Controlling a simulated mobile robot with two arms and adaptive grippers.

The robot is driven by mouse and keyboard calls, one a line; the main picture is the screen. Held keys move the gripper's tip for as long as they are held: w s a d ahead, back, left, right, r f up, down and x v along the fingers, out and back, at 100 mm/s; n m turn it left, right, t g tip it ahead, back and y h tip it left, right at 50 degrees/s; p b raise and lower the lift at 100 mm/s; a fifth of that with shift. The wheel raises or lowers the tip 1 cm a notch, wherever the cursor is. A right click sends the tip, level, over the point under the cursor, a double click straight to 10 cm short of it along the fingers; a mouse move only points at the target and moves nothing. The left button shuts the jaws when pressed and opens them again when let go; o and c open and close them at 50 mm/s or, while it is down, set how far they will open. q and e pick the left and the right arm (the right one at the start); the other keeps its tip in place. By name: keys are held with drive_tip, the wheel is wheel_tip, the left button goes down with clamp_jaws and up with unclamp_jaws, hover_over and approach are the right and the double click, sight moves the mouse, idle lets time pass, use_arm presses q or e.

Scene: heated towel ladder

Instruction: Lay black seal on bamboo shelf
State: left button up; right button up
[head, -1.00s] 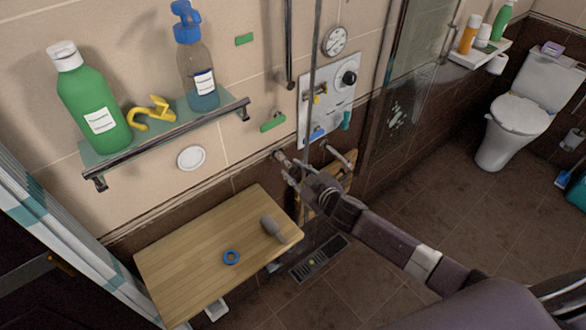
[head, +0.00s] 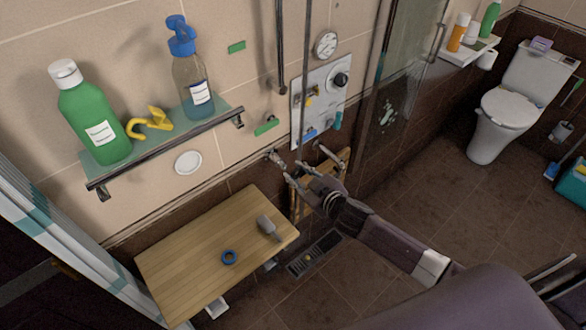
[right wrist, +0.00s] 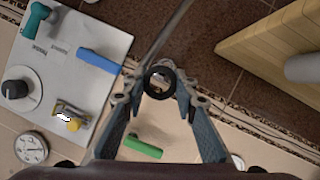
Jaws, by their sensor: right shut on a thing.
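The black seal, a small dark ring (right wrist: 147,83), is held between the fingertips of my right gripper in the right wrist view. My right gripper (head: 294,173) shows in the head view near the wall taps, right of the bamboo shelf and apart from it. The seal is too small to make out there. The bamboo shelf (head: 180,272) is a light wooden board at the lower left. A blue ring (head: 229,265) and a grey object with a handle (head: 267,228) lie on it. Part of the shelf (right wrist: 262,50) shows at the upper right of the right wrist view. My left gripper is not in view.
A glass shelf (head: 150,150) with bottles and a yellow hook is on the wall above. A pale panel (head: 312,108) with fittings hangs behind my gripper. A thin vertical bar or edge stands close by. The shelf's left half is bare.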

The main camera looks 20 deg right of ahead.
drive_tip(key=shift+s+d+r, duration=0.1)
drive_tip(key=shift+s+r, duration=0.15)
idle(0.4)
wheel_tip(320, 180, up, 7)
drive_tip(key=s+a+n+g+y+b, duration=0.1)
drive_tip(key=s+n+g+y+b, duration=0.1)
drive_tip(key=n+y+b, duration=0.2)
drive_tip(key=s+a+r+n+g+y+b, duration=0.1)
drive_tip(key=s+r+n+y+b, duration=0.1)
drive_tip(key=s, duration=0.7)
drive_tip(key=s+a+r+n+g+y+b, duration=0.1)
drive_tip(key=s+b, duration=0.3)
drive_tip(key=s, duration=0.4)
drive_tip(key=shift+s+a+r+n+g+y, duration=0.25)
drive_tip(key=shift+s+r+n+g+y, duration=0.1)
drive_tip(key=shift+r+n+g+y, duration=0.5)
